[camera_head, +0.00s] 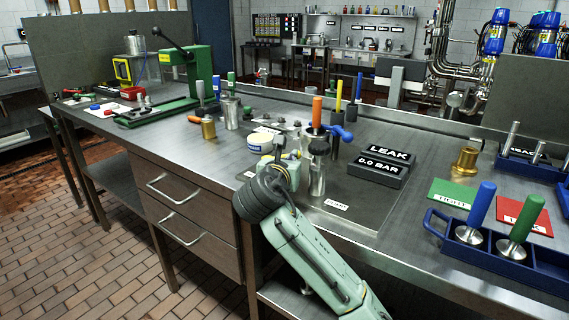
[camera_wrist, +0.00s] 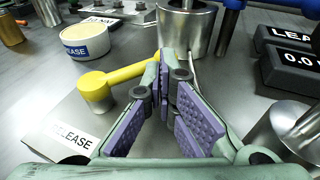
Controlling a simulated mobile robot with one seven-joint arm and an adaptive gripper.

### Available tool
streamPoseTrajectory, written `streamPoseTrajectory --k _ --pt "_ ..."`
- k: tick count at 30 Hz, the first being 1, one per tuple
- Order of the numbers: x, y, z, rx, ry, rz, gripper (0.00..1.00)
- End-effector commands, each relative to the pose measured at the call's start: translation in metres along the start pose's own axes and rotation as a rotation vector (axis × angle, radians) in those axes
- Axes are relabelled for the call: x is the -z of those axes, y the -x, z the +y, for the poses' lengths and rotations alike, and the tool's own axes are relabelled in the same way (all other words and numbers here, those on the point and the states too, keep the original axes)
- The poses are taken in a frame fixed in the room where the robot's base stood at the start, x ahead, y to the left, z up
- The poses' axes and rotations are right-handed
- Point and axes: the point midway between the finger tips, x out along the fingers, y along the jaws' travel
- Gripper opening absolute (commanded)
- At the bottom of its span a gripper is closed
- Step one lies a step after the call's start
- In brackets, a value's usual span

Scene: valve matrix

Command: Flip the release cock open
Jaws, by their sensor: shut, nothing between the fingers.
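The release cock is a yellow lever (camera_wrist: 120,77) on a round yellow hub, in the left middle of the wrist view. A white RELEASE label (camera_wrist: 72,143) lies in front of it. The lever points right, and its far end meets the outer side of my left finger in the picture; I cannot tell whether they touch. My gripper (camera_wrist: 168,72) has its purple-padded fingers together at the tips, with nothing between them. In the head view my gripper (camera_head: 281,160) is low over the bench's front part and mostly hides the cock.
A steel cylinder (camera_wrist: 188,28) stands just beyond my fingertips. A grease tub (camera_wrist: 86,40) is behind the lever. LEAK and 0.0 BAR blocks (camera_head: 390,150) lie to the right. A blue tray (camera_head: 465,240) with handled tools is further right.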

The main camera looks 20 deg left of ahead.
Motion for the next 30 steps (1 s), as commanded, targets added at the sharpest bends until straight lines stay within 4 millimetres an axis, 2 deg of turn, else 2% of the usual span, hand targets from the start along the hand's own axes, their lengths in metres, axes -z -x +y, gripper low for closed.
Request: streamPoseTrajectory --k 12,30 --pt "-0.003 -0.016 -0.001 0.0 0.001 0.0 0.0" --pt "-0.004 -0.02 -0.001 0.0 0.001 0.0 0.0"
